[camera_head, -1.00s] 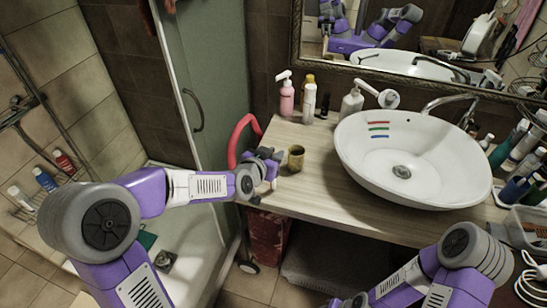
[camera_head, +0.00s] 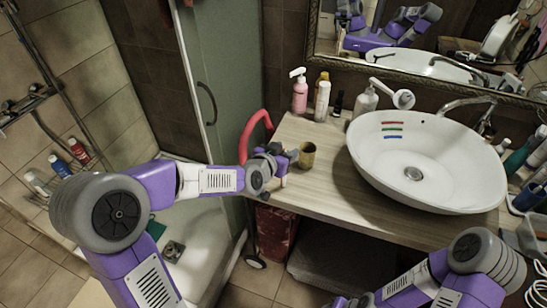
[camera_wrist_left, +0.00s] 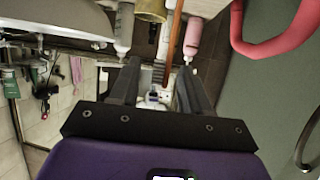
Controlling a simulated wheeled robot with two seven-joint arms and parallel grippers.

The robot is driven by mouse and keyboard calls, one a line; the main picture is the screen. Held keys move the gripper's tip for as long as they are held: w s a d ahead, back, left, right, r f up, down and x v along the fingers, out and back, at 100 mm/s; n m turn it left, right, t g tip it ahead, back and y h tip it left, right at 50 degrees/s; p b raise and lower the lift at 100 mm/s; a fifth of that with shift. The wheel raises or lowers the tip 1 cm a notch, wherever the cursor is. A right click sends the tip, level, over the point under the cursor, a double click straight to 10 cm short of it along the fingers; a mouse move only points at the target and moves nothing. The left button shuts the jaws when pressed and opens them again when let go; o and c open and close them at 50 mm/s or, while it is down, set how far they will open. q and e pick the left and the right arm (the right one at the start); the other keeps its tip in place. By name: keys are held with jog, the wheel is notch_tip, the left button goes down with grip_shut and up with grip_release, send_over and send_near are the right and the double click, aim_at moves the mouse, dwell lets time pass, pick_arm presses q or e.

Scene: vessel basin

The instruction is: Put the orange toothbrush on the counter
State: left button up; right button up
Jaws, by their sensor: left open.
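A thin orange-brown stick (camera_wrist_left: 171,45), which looks like the orange toothbrush, shows between the fingers in the left wrist view. I cannot tell whether it touches the counter. My left gripper (camera_head: 287,160) is at the counter's left edge, just left of the brown cup (camera_head: 307,155). Its two dark fingers (camera_wrist_left: 158,85) stand apart in the wrist view. In the head view the toothbrush cannot be made out clearly. The wooden counter (camera_head: 335,195) carries the white basin. My right arm enters at the bottom right, and its fingers are out of frame.
Red, green and blue strips (camera_head: 392,130) are in the white basin (camera_head: 440,195). A pink bottle (camera_head: 299,95), white bottle (camera_head: 322,100) and dispenser (camera_head: 364,102) stand at the back. A red curved tube (camera_head: 258,122) is beside the counter's left end. The counter in front of the dispenser is clear.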

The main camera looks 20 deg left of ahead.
pick_arm(q)
jog(key=v, duration=1.1)
jog(key=s+d+f+n+g, duration=0.1)
jog(key=s+d+f+g, duration=0.15)
jog(key=f, duration=0.95)
jog(key=s+d+f+n+g, duration=0.15)
jog(key=f+g, duration=0.25)
jog(key=f, duration=0.7)
jog(key=s+d+f+n+g, duration=0.1)
jog(key=s+d+f+g, duration=0.1)
jog(key=s+f, duration=0.5)
jog(key=s+d+f+n+g+h, duration=0.1)
jog(key=s+d+f+g, duration=0.1)
jog(key=s+f+g, duration=0.2)
jog(key=s+f, duration=0.3)
jog(key=f, duration=0.3)
jog(key=shift+f+n+p, duration=0.25)
jog(key=shift+n+p, duration=0.05)
jog(key=shift+n, duration=0.05)
